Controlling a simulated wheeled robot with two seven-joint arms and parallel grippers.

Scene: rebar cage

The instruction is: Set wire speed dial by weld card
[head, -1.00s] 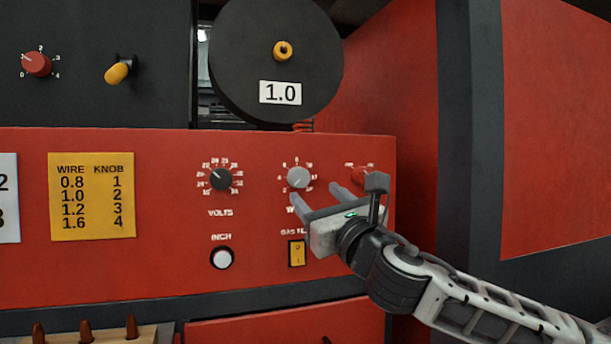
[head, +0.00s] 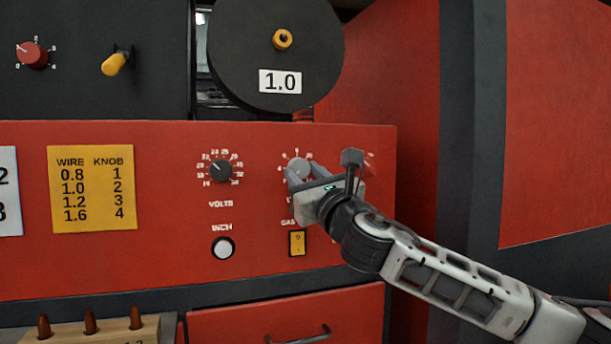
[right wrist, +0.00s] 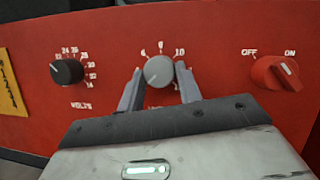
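The grey wire speed dial (head: 299,168) sits on the red panel, right of the black volts dial (head: 220,170). In the right wrist view the grey dial (right wrist: 159,70) has numbers 6, 8 and 10 above it; its pointer seems to aim lower left. My right gripper (head: 302,174) is open, with one finger on each side of the dial; a small gap shows on both sides in the wrist view (right wrist: 159,75). A white card (head: 8,190) is cut off at the left edge, with only part of its figures visible. My left gripper is out of view.
A yellow wire/knob card (head: 92,188) hangs on the panel. The spool (head: 265,70) bears a 1.0 label. A red off/on switch (right wrist: 275,73) is right of the dial. A yellow gas switch (head: 297,243) and white inch button (head: 222,248) lie below.

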